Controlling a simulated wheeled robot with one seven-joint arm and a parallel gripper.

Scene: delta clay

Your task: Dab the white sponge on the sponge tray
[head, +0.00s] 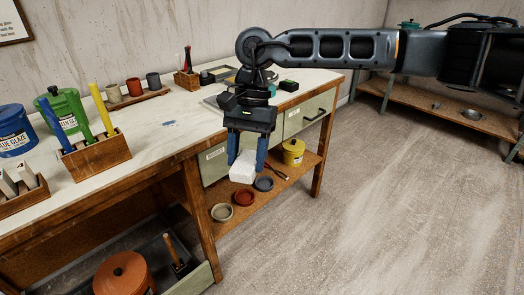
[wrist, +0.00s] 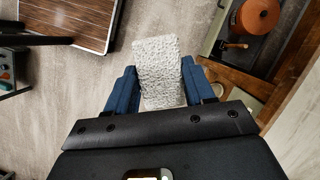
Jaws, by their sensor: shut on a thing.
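My gripper (head: 247,164) has two blue fingers pointing down. It is shut on the white sponge (head: 242,174), a pale rough block that hangs below the fingertips. In the wrist view the sponge (wrist: 158,65) sits between the two blue fingers (wrist: 158,90) and sticks out past them. The gripper is in front of the worktable's front edge in the head view, with the sponge clear of any surface in the wrist view. I cannot pick out the sponge tray for certain; part of the tabletop behind the gripper is hidden.
The worktable (head: 165,122) holds glaze tubs, a wooden tool box (head: 97,157) and small cups. A lower shelf has dishes (head: 243,198) and a yellow pot (head: 293,152). A terracotta pot (head: 124,274) stands low at front left. Open floor (head: 390,190) lies right.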

